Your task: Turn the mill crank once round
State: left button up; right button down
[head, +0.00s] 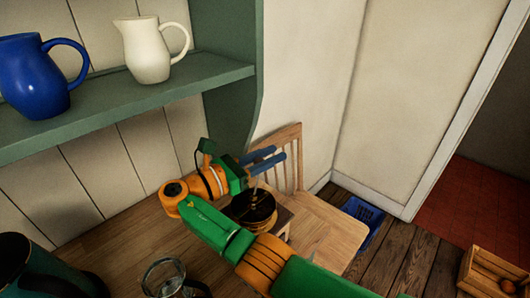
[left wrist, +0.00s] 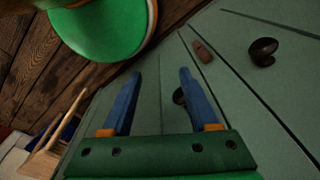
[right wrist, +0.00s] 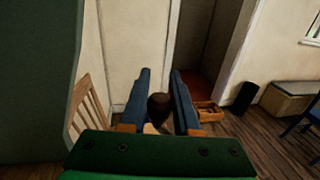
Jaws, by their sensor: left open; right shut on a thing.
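The mill (head: 285,222) stands on the wooden counter, with a dark, gold-banded round top and a wooden body. My right arm hides part of it. A thin crank rod rises from its top towards my right gripper (head: 278,153). In the right wrist view, my right gripper (right wrist: 159,72) is shut on the dark brown crank knob (right wrist: 160,107), which sits between the blue fingers. My left gripper (left wrist: 160,75) is open and empty, facing green cabinet fronts; it is not in the head view.
A glass press pot (head: 165,278) and a dark kettle (head: 35,270) stand at the counter's front. A wooden chair (head: 335,225) is close behind the mill. A green shelf (head: 130,105) with a blue jug (head: 35,80) and cream jug (head: 148,52) overhangs the counter.

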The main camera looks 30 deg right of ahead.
jog(key=shift+s+d+f+m+g+b, duration=0.1)
jog(key=shift+s+d+m+g+b, duration=0.25)
jog(key=shift+g+b, duration=0.3)
jog(key=shift+s+d+f+m+g+b, duration=0.15)
jog(key=shift+s+m+g+b, duration=0.15)
jog(key=shift+m+g+b, duration=0.35)
jog(key=shift+r+g, duration=0.15)
jog(key=shift+g, duration=0.15)
jog(key=c, duration=0.8)
grip_release()
jog(key=shift+c, duration=0.2)
jog(key=shift+o, duration=1)
jog(key=shift+d, duration=0.2)
